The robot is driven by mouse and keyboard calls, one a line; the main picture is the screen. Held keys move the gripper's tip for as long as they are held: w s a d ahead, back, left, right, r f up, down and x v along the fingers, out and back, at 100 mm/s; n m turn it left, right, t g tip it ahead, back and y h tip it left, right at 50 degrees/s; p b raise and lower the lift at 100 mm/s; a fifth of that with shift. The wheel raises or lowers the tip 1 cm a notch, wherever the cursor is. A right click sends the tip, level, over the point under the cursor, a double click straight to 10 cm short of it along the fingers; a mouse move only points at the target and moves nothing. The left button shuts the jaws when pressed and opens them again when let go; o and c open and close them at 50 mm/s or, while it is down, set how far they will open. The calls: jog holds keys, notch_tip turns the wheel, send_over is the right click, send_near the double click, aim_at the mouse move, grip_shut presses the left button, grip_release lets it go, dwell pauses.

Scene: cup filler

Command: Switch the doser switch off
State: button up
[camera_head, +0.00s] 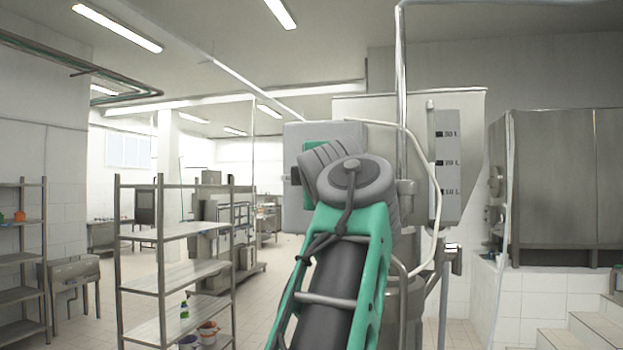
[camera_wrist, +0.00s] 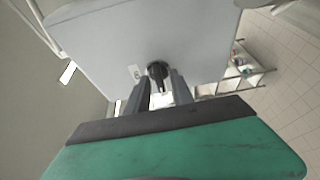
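The doser switch is a dark round knob (camera_wrist: 157,69) on the face of a grey box, seen in the wrist view. A small pale label (camera_wrist: 135,72) sits on its left. My gripper (camera_wrist: 159,79) points at the knob, with its two grey fingers apart and their tips on either side of it. I cannot tell whether the fingertips touch it. In the head view, the grey box (camera_head: 345,130) stands behind my arm, which hides much of it and the fingers.
A tank with a level scale (camera_head: 446,165) and pipes (camera_head: 401,80) stand right of the box. A metal shelf rack (camera_head: 160,270) stands to the left with open floor around it. White steps (camera_head: 560,338) are at the lower right.

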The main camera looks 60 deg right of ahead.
jog(key=shift+o, duration=0.2)
jog(key=b+v, duration=0.1)
jog(key=v, duration=0.7)
